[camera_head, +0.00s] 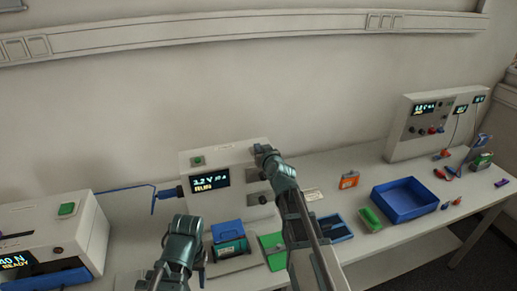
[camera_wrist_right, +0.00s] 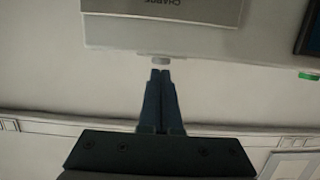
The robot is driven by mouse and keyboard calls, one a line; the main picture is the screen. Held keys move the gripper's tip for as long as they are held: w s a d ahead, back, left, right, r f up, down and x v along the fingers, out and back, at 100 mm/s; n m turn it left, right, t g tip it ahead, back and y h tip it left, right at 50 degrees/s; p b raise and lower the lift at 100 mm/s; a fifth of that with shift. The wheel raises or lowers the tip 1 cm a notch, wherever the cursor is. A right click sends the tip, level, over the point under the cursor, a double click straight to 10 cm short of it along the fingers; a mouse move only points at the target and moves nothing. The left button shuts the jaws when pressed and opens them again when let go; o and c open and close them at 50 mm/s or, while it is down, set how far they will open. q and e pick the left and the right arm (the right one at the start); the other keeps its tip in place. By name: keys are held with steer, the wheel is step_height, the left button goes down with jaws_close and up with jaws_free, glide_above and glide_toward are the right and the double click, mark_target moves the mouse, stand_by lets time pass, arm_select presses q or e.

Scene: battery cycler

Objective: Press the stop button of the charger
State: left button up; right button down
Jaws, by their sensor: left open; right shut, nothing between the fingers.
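The charger (camera_head: 225,168) is a pale box at the back of the bench, its screen (camera_head: 209,178) reading RUN. A green button (camera_head: 198,161) sits at its upper left; what appears to be the same green part shows at the right wrist view's edge (camera_wrist_right: 308,76). My right gripper (camera_head: 263,151) is at the charger's upper right corner, covering part of it. In the right wrist view its shut, empty fingers (camera_wrist_right: 160,73) point at a small round grey button (camera_wrist_right: 161,60), very close; I cannot tell whether they touch. My left gripper (camera_head: 184,226) is open in front of the charger's left side.
A teal battery with a blue top (camera_head: 229,238) stands before the charger, beside a green piece (camera_head: 272,242). A blue bin (camera_head: 405,200) and another instrument (camera_head: 410,130) are to the right. A box with a green button (camera_head: 67,209) is at left. A blue cable (camera_head: 125,188) runs between.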

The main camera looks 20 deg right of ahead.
steer(key=shift+f, duration=0.15)
steer(key=shift+f+b, duration=0.7)
steer(key=shift+b, duration=0.15)
steer(key=shift+s+a+f, duration=0.1)
steer(key=shift+s, duration=0.1)
